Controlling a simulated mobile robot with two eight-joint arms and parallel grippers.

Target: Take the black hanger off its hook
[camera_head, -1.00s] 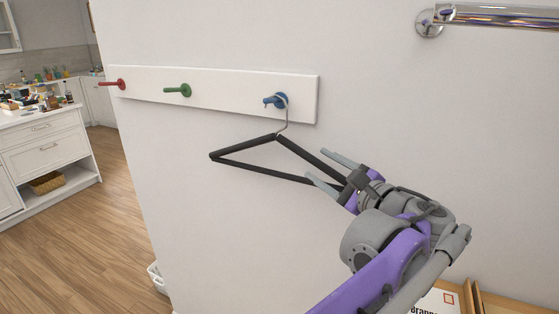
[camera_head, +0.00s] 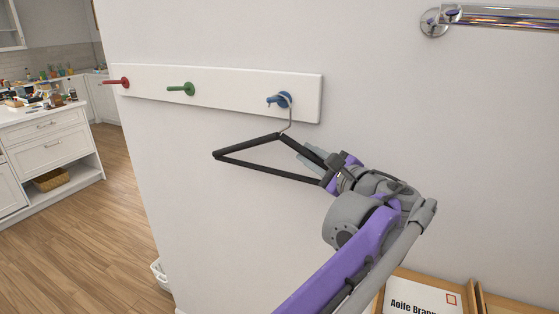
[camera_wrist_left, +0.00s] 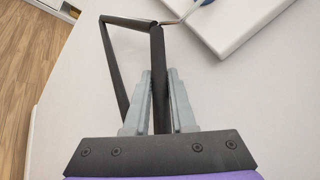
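The black hanger (camera_head: 248,144) hangs by its metal wire from the blue hook (camera_head: 284,99) at the right end of the white rail. In the left wrist view, one dark bar of the hanger (camera_wrist_left: 158,60) runs between the two grey fingers of my left gripper (camera_wrist_left: 159,72), which lie close along both sides of it. In the head view my left gripper (camera_head: 310,153) is shut on the hanger's right side, and its fingers partly hide that side. My right gripper is not in view.
The white rail (camera_head: 230,92) also carries a green hook (camera_head: 181,89) and a red hook (camera_head: 117,82), both empty. A chrome bar (camera_head: 505,16) juts out at the upper right. A wooden box with a label (camera_head: 425,300) is at the lower right.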

